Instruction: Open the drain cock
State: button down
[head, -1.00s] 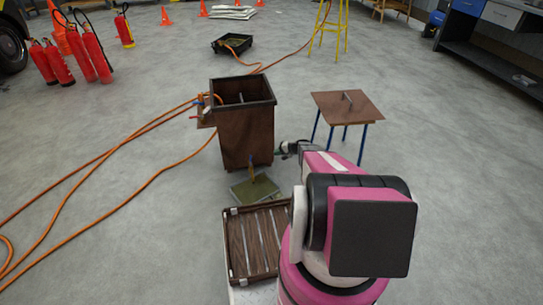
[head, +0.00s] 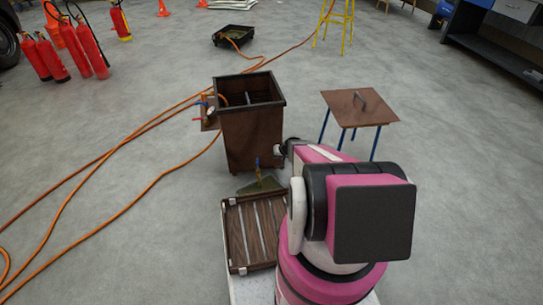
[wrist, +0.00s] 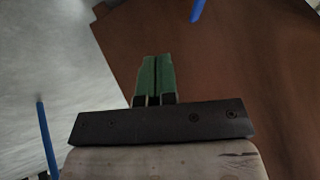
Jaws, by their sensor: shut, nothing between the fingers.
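Two blue pieces show there too, one at the top and one at the left. In the head view my arm hides the fingers, right of the tank.
A small brown table (head: 358,105) with blue legs stands right of the tank. A gauge (head: 210,111) with red and blue parts is on the tank's left side. Orange hoses (head: 110,150) cross the floor at left. The slatted tray (head: 248,235) is in front.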

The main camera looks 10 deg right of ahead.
aim_at(259, 159)
jog(key=x, duration=0.8)
jog(key=shift+w+f, duration=0.1)
jog(key=shift+w, duration=0.1)
jog(key=shift+w+a, duration=0.1)
jog(key=shift+a, duration=1.1)
jog(key=shift+w+a, duration=0.1)
jog(key=shift+a, duration=0.65)
jog(key=shift+w+a+n, duration=0.15)
jog(key=shift+a+n, duration=0.1)
jog(key=shift+a, duration=0.2)
jog(key=shift+w+a+n, duration=0.2)
jog(key=shift+a+n, duration=0.05)
jog(key=shift+a, duration=0.3)
